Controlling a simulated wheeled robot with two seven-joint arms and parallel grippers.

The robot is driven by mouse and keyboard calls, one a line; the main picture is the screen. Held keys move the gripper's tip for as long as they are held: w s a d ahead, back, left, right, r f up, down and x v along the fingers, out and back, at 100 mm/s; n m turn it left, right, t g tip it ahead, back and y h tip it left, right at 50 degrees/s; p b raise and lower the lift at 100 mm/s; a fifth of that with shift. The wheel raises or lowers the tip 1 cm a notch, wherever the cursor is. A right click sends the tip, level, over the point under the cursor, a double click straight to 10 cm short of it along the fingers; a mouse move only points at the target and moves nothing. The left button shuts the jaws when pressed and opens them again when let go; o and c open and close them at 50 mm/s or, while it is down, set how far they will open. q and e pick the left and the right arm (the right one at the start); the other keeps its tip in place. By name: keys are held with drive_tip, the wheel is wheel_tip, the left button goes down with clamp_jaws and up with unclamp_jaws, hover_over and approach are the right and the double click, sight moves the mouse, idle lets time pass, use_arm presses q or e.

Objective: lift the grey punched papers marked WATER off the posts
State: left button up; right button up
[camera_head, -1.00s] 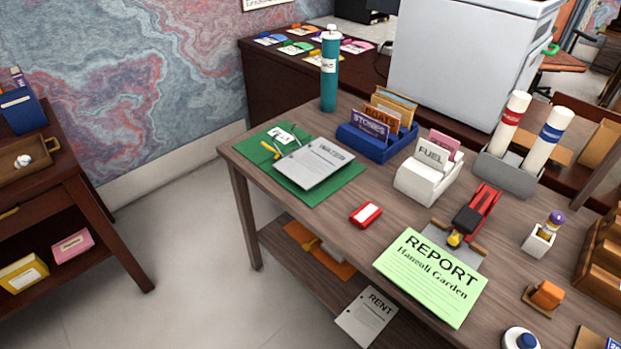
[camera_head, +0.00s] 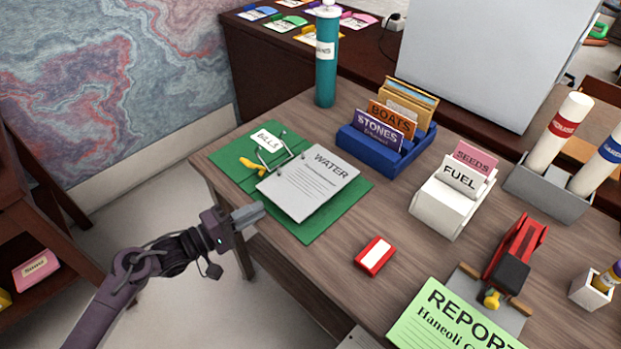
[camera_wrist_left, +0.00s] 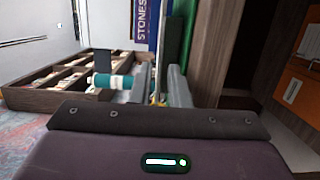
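The grey punched papers marked WATER (camera_head: 318,190) lie at a slant on a green board (camera_head: 305,233) at the desk's left end. Thin metal posts (camera_head: 291,152) arch up at the papers' upper left edge, where the punched holes are. A yellow lever (camera_head: 250,166) sits beside the posts. A white BILLS label (camera_head: 267,139) is on the board behind them. My left gripper (camera_head: 256,214) is at the desk's left edge, left of the papers and apart from them. Its grey fingers look parted and empty in the left wrist view (camera_wrist_left: 160,88). My right gripper is not visible.
A small red-and-white box (camera_head: 374,256) lies in front. Bare desk lies between board and box.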

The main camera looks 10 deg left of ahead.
sight(269, 212)
use_arm(q)
drive_tip(key=x, duration=0.3)
drive_tip(key=shift+w+d, duration=0.2)
drive_tip(key=shift+w, duration=0.2)
drive_tip(key=shift+w+d, duration=0.1)
drive_tip(key=shift+d, duration=0.05)
clamp_jaws()
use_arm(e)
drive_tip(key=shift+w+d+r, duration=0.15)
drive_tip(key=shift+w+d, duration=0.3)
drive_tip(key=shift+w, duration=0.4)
use_arm(q)
drive_tip(key=shift+r, duration=0.1)
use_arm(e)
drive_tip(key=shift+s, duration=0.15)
